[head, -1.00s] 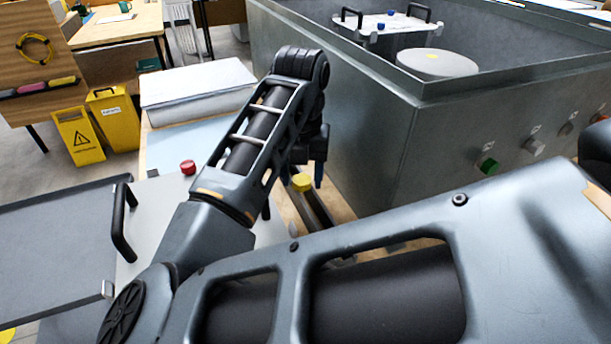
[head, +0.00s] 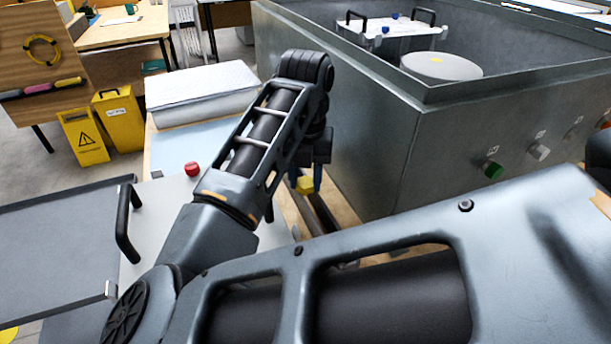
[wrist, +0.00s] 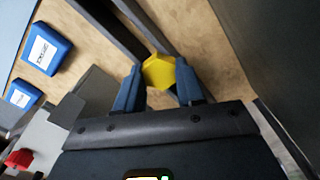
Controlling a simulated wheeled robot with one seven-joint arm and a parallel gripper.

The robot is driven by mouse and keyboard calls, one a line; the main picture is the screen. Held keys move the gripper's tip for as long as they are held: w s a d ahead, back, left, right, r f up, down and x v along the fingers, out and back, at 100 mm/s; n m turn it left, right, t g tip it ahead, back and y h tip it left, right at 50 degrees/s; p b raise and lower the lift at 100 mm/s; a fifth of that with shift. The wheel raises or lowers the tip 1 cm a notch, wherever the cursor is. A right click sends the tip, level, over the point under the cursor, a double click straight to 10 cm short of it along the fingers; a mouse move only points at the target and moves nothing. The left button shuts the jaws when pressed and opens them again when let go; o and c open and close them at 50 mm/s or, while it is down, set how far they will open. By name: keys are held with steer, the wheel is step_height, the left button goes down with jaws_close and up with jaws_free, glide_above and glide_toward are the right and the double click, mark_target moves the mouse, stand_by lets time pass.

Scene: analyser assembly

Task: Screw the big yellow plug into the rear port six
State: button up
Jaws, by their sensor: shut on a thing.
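The big yellow plug (head: 305,186) shows as a small yellow block low in my gripper (head: 306,180) in the head view. In the wrist view the plug (wrist: 158,71) has a hexagonal yellow head, held between the two blue fingertips of my gripper (wrist: 159,80). My gripper is shut on it, left of the grey metal analyser housing (head: 375,140) and apart from its wall. A green plug (head: 493,170) and a white plug (head: 538,152) sit on the housing's right-hand face. I cannot tell which port is rear port six.
A dark rail (head: 322,212) runs below my gripper over a wooden surface. Two blue labelled blocks (wrist: 47,46) lie left in the wrist view. A red knob (head: 193,168) stands on the pale panel at left. Yellow bins (head: 118,125) stand on the floor further back.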

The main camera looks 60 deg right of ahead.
mark_target(306, 182)
steer(key=shift+r+p, duration=1.8)
steer(key=shift+r, duration=1.7)
